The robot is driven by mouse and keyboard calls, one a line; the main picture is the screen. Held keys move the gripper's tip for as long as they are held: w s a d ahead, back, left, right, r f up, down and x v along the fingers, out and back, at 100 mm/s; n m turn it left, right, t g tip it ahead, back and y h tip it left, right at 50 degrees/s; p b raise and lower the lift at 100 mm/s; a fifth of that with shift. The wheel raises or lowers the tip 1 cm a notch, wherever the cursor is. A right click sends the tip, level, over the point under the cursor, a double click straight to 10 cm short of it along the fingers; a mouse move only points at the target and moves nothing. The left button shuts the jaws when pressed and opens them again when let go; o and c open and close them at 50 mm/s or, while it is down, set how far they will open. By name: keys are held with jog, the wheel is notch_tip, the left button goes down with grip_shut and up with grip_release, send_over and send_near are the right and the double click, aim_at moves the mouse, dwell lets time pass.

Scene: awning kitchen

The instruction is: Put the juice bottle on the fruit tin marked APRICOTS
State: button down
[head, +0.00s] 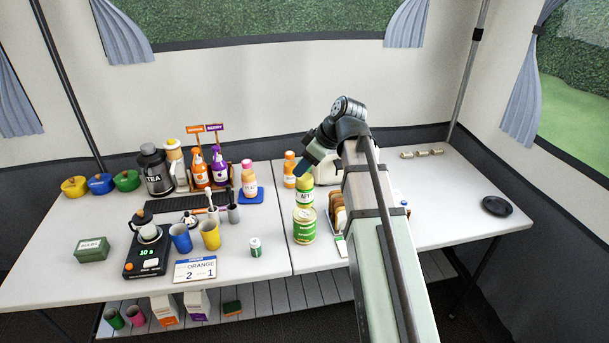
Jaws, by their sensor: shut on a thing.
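I cannot tell whether the bottle's base is raised or touching something. A yellow-and-green tin (305,195) with large white letters, seemingly the start of APRICOTS, is just below and right of the bottle in the picture. A larger green tin (304,228) is directly below it in the picture; its small print is unreadable, and I cannot tell whether they are stacked.
A pale toaster (327,172) and bread slices (338,212) are close on the right. A small can (255,247), yellow cup (210,235) and blue cup (181,238) stand left. The right tabletop is mostly clear.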

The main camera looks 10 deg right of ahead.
aim_at(305, 174)
jog(key=shift+f, duration=1.65)
jog(key=c, duration=0.7)
grip_release()
jog(key=shift+f, duration=0.15)
jog(key=shift+o, duration=0.2)
jog(key=v, duration=1.2)
